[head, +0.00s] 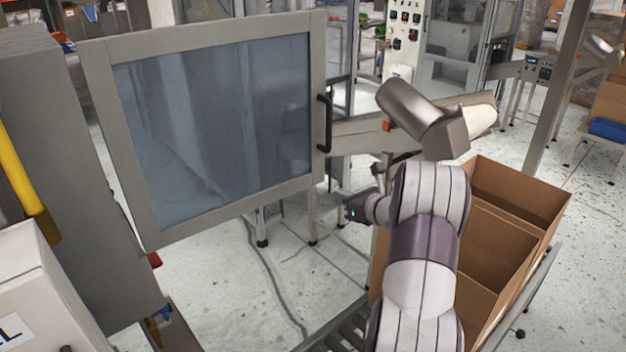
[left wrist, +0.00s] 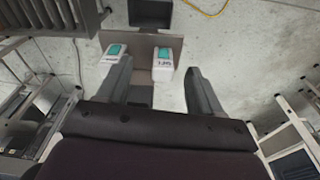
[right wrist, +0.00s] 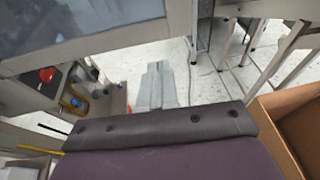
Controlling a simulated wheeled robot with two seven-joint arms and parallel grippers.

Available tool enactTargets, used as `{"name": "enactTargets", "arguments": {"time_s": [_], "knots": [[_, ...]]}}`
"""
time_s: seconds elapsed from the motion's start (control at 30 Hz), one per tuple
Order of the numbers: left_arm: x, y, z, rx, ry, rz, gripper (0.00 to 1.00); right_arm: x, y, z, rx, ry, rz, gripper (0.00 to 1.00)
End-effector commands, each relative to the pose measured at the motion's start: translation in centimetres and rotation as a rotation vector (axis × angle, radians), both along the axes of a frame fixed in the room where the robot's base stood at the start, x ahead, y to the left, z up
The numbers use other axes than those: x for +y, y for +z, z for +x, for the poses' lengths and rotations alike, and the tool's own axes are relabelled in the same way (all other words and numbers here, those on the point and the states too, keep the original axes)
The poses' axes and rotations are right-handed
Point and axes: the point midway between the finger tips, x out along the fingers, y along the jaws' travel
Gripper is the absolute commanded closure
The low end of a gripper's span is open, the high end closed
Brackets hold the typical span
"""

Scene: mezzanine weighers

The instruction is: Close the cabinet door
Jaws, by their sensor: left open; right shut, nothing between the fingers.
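The cabinet door (head: 318,100), a grey frame around a bluish glass pane, stands open from the grey cabinet (head: 75,190) at the left of the head view. Its black bar handle (head: 325,123) is on the right edge. My right gripper (head: 357,207) is to the right of and below the door, apart from the handle; its fingers are hard to make out there. In the right wrist view its fingers (right wrist: 155,84) are together and empty, with the door frame (right wrist: 95,48) at upper left. My left gripper (left wrist: 158,78) shows only in the left wrist view, fingers apart and empty.
Open cardboard boxes (head: 538,190) stand on a roller conveyor (head: 350,325) close to my right arm. A grey metal chute (head: 350,136) is behind the handle. A yellow pipe (head: 22,175) runs along the cabinet. Floor shows below the door.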

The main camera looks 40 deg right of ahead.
Motion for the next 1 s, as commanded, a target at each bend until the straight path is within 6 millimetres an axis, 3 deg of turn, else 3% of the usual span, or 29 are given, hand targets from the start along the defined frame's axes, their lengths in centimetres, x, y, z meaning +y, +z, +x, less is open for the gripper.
{"name": "enactTargets", "arguments": {"time_s": [0.4,0.53,0.7,1.0], "knots": [[0.0,4.7,0.0,0.000,0.000,0.000,0.34,0.4,-2.2,8.5,0.006,0.008,-0.003,1.00],[0.0,6.2,0.0,0.000,0.000,0.000,0.34,0.3,-2.1,10.5,0.005,0.008,-0.004,1.00],[0.0,6.9,0.0,0.000,0.000,0.000,0.34,0.3,-2.4,12.0,0.005,0.007,-0.005,1.00],[0.0,6.8,0.0,0.000,0.000,0.000,0.34,0.3,-2.6,12.3,0.006,0.007,-0.005,1.00]]}}
